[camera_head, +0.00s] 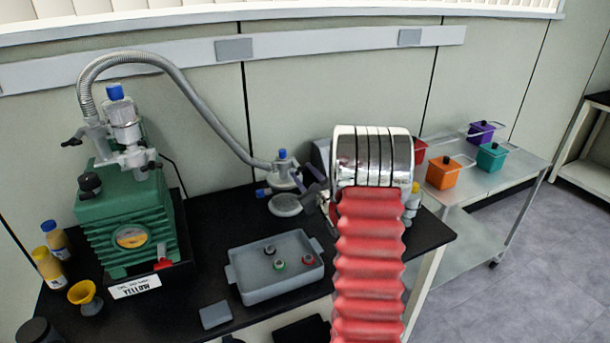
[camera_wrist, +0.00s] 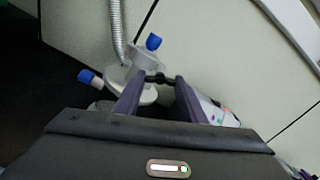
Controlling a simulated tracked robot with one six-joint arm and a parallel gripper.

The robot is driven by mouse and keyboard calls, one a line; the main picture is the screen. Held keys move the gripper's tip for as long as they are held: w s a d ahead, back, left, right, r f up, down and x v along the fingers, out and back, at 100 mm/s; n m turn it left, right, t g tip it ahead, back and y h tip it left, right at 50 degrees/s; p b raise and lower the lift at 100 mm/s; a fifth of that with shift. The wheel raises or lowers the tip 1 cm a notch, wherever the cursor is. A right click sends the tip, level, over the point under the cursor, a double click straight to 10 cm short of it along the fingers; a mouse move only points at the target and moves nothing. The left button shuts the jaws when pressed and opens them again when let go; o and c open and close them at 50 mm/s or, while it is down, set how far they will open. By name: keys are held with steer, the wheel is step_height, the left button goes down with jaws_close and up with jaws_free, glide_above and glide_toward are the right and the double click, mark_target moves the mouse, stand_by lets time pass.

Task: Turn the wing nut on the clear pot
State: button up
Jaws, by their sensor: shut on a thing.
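The clear pot (camera_head: 287,206) stands on the black bench top at the back, with a grey fitting, blue knobs and the ribbed hose joined to it. It also shows in the wrist view (camera_wrist: 145,96), partly hidden behind my fingers. The black wing nut (camera_wrist: 158,78) sits at its side, between my fingertips. My gripper (camera_wrist: 156,80) has purple fingers and is shut on the wing nut. In the head view my gripper (camera_head: 310,184) is at the right side of the pot, partly hidden by my arm.
A green pump (camera_head: 125,215) stands at the left, its grey hose (camera_head: 190,90) arching over to the pot. A grey tray (camera_head: 275,290) with small round parts lies in front. A trolley (camera_head: 510,168) with coloured boxes is at right.

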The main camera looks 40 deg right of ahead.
steer(key=o, duration=0.6)
steer(key=shift+s+f, duration=0.1)
steer(key=shift+f, duration=0.3)
steer(key=o, duration=0.5)
steer(key=shift+r, duration=0.25)
steer(key=shift+c, duration=0.2)
steer(key=v, duration=1.3)
steer(key=shift+s, duration=0.35)
steer(key=shift+w+a, duration=0.1)
